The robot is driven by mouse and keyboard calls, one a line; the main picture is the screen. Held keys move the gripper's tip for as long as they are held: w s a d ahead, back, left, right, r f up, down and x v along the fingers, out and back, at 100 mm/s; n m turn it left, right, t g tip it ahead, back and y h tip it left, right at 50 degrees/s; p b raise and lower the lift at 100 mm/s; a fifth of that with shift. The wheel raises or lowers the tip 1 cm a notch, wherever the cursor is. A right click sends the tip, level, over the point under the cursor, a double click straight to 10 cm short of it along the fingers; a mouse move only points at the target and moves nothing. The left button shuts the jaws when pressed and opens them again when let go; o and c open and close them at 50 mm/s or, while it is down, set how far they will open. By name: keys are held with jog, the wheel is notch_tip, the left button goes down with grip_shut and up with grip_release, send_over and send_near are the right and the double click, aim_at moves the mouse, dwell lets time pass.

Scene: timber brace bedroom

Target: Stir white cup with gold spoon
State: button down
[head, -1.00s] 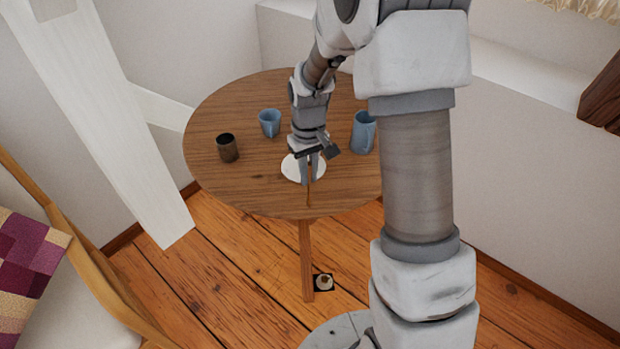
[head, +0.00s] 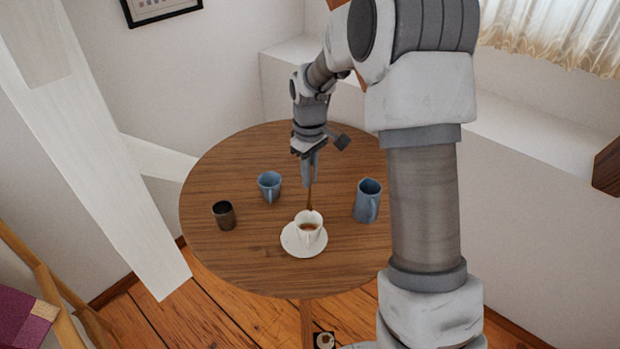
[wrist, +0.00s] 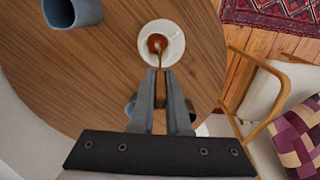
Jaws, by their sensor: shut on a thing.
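The white cup (head: 312,231), holding brown liquid, stands upright on a white saucer (head: 288,243) on the round table. My gripper (head: 310,183) is above and just behind the cup, shut on the gold spoon (head: 310,200), which points down. The spoon's lower end meets the cup's far rim in the head view; I cannot tell how deep it is. In the wrist view the white cup (wrist: 175,50) lies ahead of my gripper (wrist: 160,75), and the gold spoon (wrist: 160,60) reaches over the brown liquid.
On the wooden table (head: 250,270) a blue cup (head: 269,186) and a dark cup (head: 224,215) stand left, and a blue mug (head: 367,203) right. A white timber brace (head: 100,150) is at the left. The table's front is clear.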

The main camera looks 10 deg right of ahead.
aim_at(309, 204)
jog(key=shift+w+r, duration=0.1)
jog(key=shift+w, duration=0.55)
jog(key=shift+f+b, duration=4.15)
jog(key=shift+f, duration=1.9)
jog(key=shift+d, duration=0.1)
